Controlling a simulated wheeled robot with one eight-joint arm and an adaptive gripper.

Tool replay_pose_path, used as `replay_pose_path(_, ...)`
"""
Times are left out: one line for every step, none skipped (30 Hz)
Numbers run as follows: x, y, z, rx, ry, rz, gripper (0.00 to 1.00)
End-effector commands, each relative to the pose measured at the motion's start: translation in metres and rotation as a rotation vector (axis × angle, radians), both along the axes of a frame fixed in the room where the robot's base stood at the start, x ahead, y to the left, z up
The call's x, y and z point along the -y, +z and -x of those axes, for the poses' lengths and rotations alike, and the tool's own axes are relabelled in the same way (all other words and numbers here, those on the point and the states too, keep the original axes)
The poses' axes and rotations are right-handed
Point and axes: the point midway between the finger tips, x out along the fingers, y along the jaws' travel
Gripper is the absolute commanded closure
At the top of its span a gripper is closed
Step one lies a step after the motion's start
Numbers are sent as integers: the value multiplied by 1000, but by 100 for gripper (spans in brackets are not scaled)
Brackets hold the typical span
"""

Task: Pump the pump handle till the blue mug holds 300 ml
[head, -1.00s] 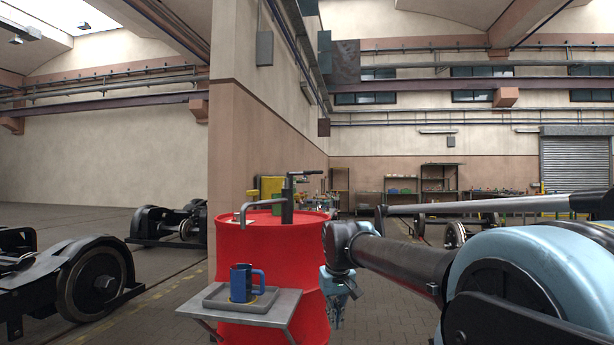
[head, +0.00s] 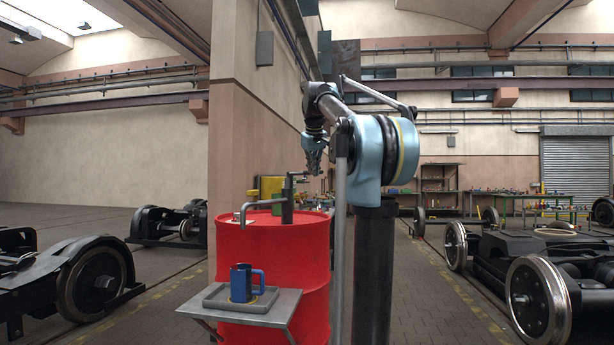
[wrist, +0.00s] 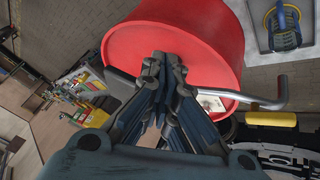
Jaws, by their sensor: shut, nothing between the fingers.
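The blue mug (head: 240,283) stands upright on a grey tray (head: 212,300) in front of the red drum; it also shows at the top right of the wrist view (wrist: 284,28). A dark pump (head: 287,208) with a bent grey spout (head: 258,204) rises from the drum top. The pump handle (head: 297,174) sticks out to the right from the pump's top. My gripper (head: 316,171) points down at the handle's right end; whether they touch I cannot tell. In the wrist view my gripper (wrist: 163,66) is shut and empty, and hides part of the pump. The mug's fill level is not visible.
The red drum (head: 290,255) stands beside a wall corner. A small grey side table (head: 277,312) carries the tray. Wheeled bogies stand at left (head: 85,285) and right (head: 535,295). Workbenches line the back wall.

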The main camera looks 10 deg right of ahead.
Motion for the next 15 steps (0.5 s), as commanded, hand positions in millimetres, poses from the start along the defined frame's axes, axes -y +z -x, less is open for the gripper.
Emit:
replay_pose_path(-1,15,-16,14,15,12,100)
replay_pose_path(-1,23,-23,22,23,19,100)
replay_pose_path(-2,34,-34,33,34,29,100)
replay_pose_path(-2,42,-42,42,45,36,100)
replay_pose_path(-3,49,-49,50,53,43,100)
replay_pose_path(-4,59,-59,62,66,53,100)
replay_pose_path(-4,66,-67,71,75,61,100)
replay_pose_path(-5,73,-74,80,84,69,100)
replay_pose_path(-6,81,-83,91,95,80,100)
replay_pose_path(-6,87,-90,101,105,88,100)
replay_pose_path(-7,92,-97,108,114,95,100)
replay_pose_path(-7,99,-104,118,124,106,100)
replay_pose_path(-8,103,-109,126,132,113,100)
replay_pose_path(-8,107,-114,133,139,119,100)
replay_pose_path(-9,112,-119,141,147,127,100)
